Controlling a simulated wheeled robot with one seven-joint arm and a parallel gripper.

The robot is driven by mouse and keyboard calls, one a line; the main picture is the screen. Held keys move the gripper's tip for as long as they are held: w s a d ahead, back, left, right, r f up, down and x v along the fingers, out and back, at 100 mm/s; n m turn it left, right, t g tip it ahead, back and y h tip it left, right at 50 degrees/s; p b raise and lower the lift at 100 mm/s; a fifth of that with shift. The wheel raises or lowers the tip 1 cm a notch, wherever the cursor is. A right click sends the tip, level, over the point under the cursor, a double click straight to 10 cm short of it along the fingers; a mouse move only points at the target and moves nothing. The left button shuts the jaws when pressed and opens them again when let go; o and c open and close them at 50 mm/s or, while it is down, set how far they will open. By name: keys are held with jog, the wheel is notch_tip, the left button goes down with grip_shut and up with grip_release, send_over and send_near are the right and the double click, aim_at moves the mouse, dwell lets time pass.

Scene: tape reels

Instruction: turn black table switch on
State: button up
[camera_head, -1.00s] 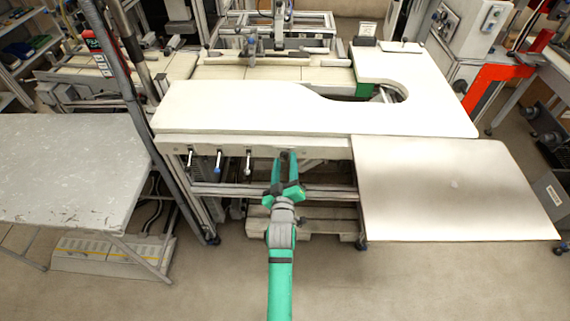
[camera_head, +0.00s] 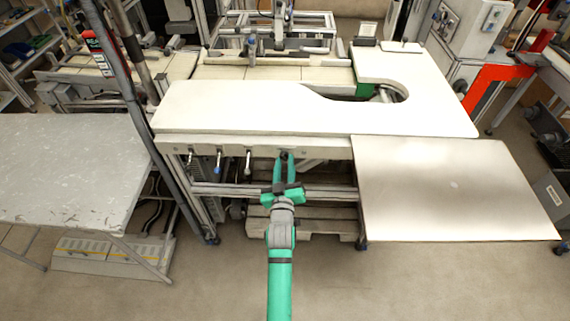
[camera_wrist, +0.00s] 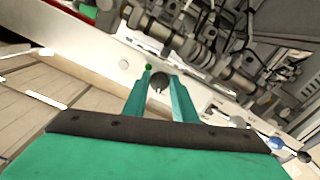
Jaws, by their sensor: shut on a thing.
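My gripper (camera_head: 284,160) is green and sits at the front rail (camera_head: 225,141) under the cream table's edge. In the wrist view its two fingers (camera_wrist: 160,84) are shut around a small dark round part (camera_wrist: 157,78), which looks like a black switch on the rail. The fingers partly hide it, and I cannot tell its setting. Left of my gripper, a row of small levers hangs from the rail: a white-tipped one (camera_head: 248,166), a blue-tipped one (camera_head: 218,164) and a dark-tipped one (camera_head: 190,158). They also show at the lower right of the wrist view.
The cream table top (camera_head: 235,108) lies above the rail. A lower pale board (camera_head: 450,195) is at the right and a grey worn table (camera_head: 65,170) at the left. A pallet (camera_head: 325,220) and frame bars lie behind and below my gripper. The floor in front is clear.

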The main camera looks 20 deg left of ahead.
jog(key=m, duration=1)
jog(key=shift+s+a+m, duration=0.1)
jog(key=shift+a+m, duration=0.15)
jog(key=shift+m, duration=0.35)
jog(key=o, duration=1)
jog(key=v, duration=1)
jog(key=shift+s+d+r, duration=0.1)
jog(key=shift+s, duration=0.3)
